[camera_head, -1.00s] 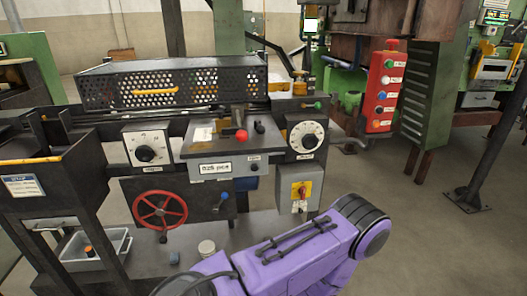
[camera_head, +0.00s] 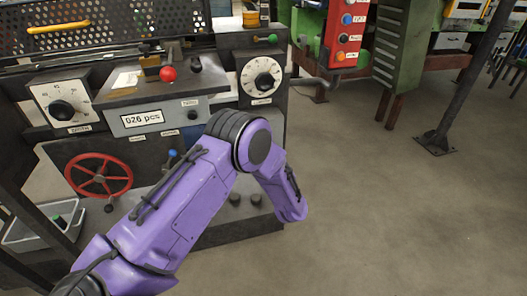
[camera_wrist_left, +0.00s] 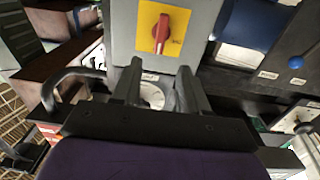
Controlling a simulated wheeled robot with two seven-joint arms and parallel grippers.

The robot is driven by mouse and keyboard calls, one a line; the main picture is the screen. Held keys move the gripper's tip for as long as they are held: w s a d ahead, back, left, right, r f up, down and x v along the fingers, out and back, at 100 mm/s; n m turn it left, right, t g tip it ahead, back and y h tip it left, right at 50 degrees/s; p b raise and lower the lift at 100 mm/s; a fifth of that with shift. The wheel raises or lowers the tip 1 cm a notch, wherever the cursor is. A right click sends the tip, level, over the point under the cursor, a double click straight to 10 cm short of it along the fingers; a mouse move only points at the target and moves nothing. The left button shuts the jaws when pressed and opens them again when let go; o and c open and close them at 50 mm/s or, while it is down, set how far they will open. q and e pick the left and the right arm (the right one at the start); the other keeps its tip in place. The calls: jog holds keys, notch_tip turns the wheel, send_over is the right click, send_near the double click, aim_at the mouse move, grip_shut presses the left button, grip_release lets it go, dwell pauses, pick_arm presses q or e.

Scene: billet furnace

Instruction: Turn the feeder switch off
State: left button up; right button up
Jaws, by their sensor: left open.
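The feeder switch is a red rotary knob (camera_wrist_left: 161,34) on a yellow plate, on the front of a grey box (camera_wrist_left: 122,30) in the left wrist view. The knob's long side runs roughly up and down in that picture. My left gripper (camera_wrist_left: 159,72) is open, its two fingers apart with nothing between them. Its tips are at the box's near edge in the picture, apart from the knob. In the head view my purple left arm hides the switch box and the gripper. My right gripper is not in view.
The machine carries a dial (camera_head: 262,82), a red handwheel (camera_head: 98,176), a red knob (camera_head: 168,74) and a "026 pcs" counter (camera_head: 142,118). A red button panel (camera_head: 345,35) hangs at the back right. Open floor (camera_head: 400,220) lies to the right.

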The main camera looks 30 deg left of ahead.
pick_arm(q)
jog(key=x, duration=1)
jog(key=shift+w+a+r, duration=0.25)
jog(key=shift+w+r, duration=0.05)
jog(key=shift+r, duration=0.2)
grip_shut()
